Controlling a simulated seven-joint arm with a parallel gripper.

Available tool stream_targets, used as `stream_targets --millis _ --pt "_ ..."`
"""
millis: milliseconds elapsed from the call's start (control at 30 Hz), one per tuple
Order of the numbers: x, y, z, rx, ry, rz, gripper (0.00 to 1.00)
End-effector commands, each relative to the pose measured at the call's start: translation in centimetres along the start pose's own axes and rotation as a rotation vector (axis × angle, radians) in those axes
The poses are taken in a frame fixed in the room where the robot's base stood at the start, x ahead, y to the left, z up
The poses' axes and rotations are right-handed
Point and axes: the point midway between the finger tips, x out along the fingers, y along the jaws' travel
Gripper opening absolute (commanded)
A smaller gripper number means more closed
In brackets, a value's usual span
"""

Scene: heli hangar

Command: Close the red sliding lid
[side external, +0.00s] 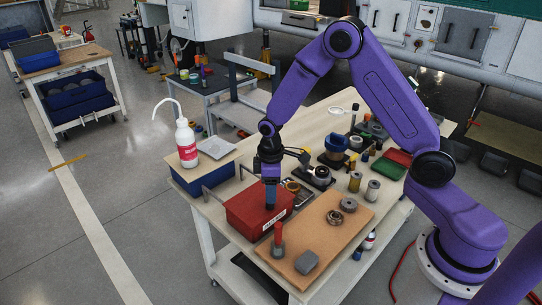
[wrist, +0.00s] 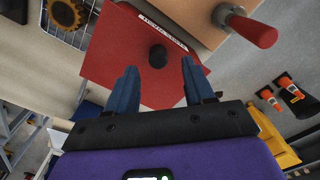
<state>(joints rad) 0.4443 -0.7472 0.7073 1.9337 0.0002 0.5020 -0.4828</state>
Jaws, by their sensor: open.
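The red box (side external: 242,213) sits at the near left part of the workbench, with a white label along one edge. Its flat red lid (wrist: 115,62) fills the middle of the wrist view and carries a round black knob (wrist: 157,56). How far the lid is slid cannot be told. My gripper (side external: 270,204) points down over the box in the side view and hides part of its top. In the wrist view its two blue fingers (wrist: 159,68) are apart, one on either side of the knob. Contact with the knob cannot be made out.
Jars and small parts crowd the bench to the right.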

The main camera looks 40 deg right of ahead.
Motion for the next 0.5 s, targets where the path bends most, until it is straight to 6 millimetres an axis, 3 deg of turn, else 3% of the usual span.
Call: stream_targets --millis 500 --pt "-10.0 -0.1 -0.1 -0.001 0.002 0.001 0.53"
